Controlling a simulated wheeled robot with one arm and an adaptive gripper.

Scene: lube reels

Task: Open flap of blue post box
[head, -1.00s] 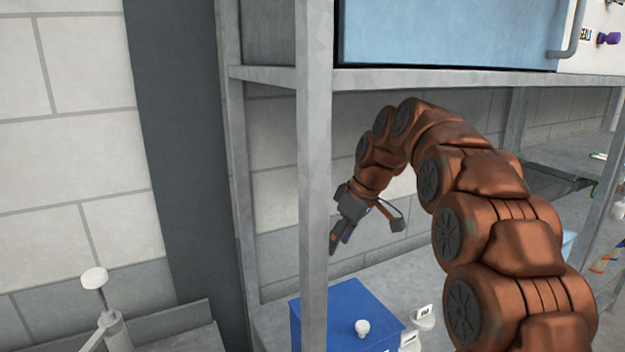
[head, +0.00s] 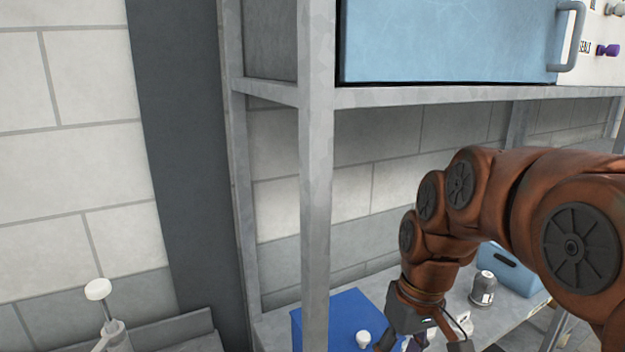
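The blue post box (head: 345,312) stands on the lower shelf at the bottom of the head view, partly hidden behind a grey shelf post. A white knob (head: 363,339) shows on its blue top panel, which looks closed. The box's lower part is cut off by the picture edge. My gripper (head: 412,343) points down just right of the knob, at the bottom edge. Its fingertips are cut off, so I cannot tell whether it is open or touches the box.
A grey shelf post (head: 316,200) stands left of my arm. Above is a shelf with a light blue cabinet (head: 450,40). A small grey bottle (head: 484,288) and a light blue case (head: 515,270) sit right of my gripper. A white-knobbed lever (head: 98,290) is at lower left.

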